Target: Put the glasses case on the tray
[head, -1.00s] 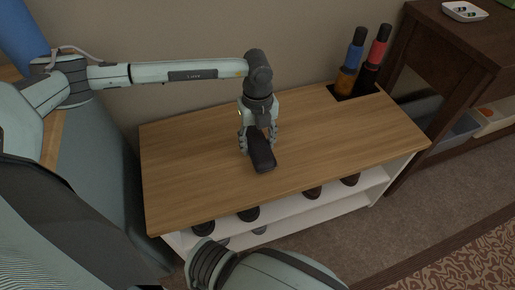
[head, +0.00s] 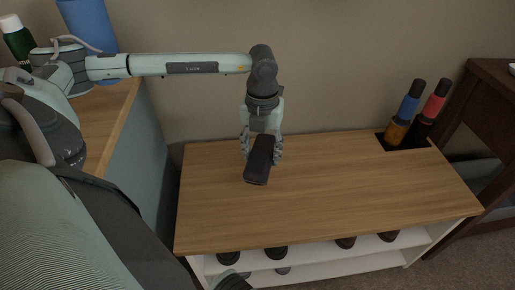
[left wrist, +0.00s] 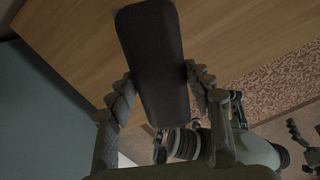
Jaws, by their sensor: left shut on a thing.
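The glasses case (head: 259,162) is a dark, rounded oblong box. My left gripper (head: 262,140) is shut on it above the wooden bench top, and the case slants toward the front. In the left wrist view the case (left wrist: 155,60) lies between the two fingers (left wrist: 160,95), with its far end pointing away. Of the tray, only a tiny pale sliver (head: 513,68) may show at the right edge of the head view, on the dark table. My right gripper is absent from the head view; dark finger-like parts (left wrist: 298,135) at the right of the left wrist view may be it.
The wooden bench (head: 350,200) has a clear top, with bottles (head: 404,115) in a recess at its back right and shoes on the white shelf (head: 345,262) below. The dark table (head: 490,95) stands at the right. Another wooden surface (head: 108,120) is at the left.

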